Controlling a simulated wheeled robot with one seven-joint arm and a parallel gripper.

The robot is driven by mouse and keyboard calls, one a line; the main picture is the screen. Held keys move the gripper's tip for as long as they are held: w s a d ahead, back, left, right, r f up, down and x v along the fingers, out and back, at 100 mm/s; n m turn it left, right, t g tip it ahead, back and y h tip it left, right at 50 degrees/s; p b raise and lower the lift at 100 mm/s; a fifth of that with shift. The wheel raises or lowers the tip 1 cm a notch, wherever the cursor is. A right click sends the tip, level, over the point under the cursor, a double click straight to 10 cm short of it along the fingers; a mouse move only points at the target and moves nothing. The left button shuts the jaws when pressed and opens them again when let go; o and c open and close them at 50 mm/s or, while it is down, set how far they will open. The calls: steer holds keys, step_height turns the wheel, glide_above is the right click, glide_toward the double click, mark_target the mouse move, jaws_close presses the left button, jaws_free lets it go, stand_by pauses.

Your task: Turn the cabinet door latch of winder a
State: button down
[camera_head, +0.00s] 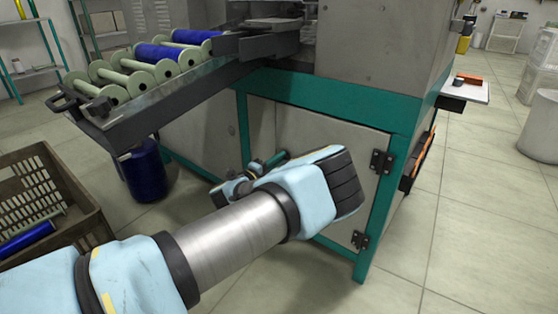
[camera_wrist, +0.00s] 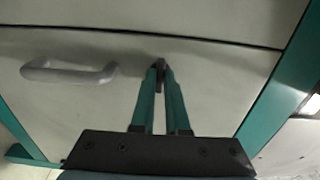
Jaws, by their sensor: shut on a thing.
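The grey cabinet door (camera_head: 312,132) of the green-framed winder is closed, with black hinges on its right side. In the wrist view the door panel (camera_wrist: 225,82) fills most of the picture, with a grey pull handle (camera_wrist: 68,73) at left. My gripper (camera_wrist: 160,72) reaches the door near its upper seam, its two green fingers closed together at the tips on a small dark piece, the latch (camera_wrist: 159,62). The fingers hide most of the latch, so its angle cannot be told. In the head view my gripper (camera_head: 275,160) is partly hidden behind my wrist.
A sloped rack (camera_head: 150,97) with green and blue bobbins juts out at upper left. A blue bobbin (camera_head: 145,172) stands below it. A brown crate (camera_head: 82,215) stands at left. Open tiled floor lies at right.

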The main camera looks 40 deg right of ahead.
steer(key=shift+r+n+p, duration=0.1)
steer(key=shift+n+p, duration=0.2)
steer(key=shift+p, duration=0.15)
steer(key=shift+r+n+p, duration=0.15)
steer(key=shift+n+p, duration=0.85)
steer(key=shift+p, duration=0.1)
steer(key=n+p, duration=0.3)
steer(key=n, duration=0.2)
steer(key=shift+p, duration=0.4)
steer(key=n+p, duration=0.1)
steer(key=n, duration=0.4)
steer(key=shift+f+n+p, duration=0.2)
steer(key=shift+n+p, duration=0.2)
steer(key=shift+f+n, duration=0.1)
steer(key=shift+n, duration=2.1)
steer(key=c, duration=0.9)
jaws_free()
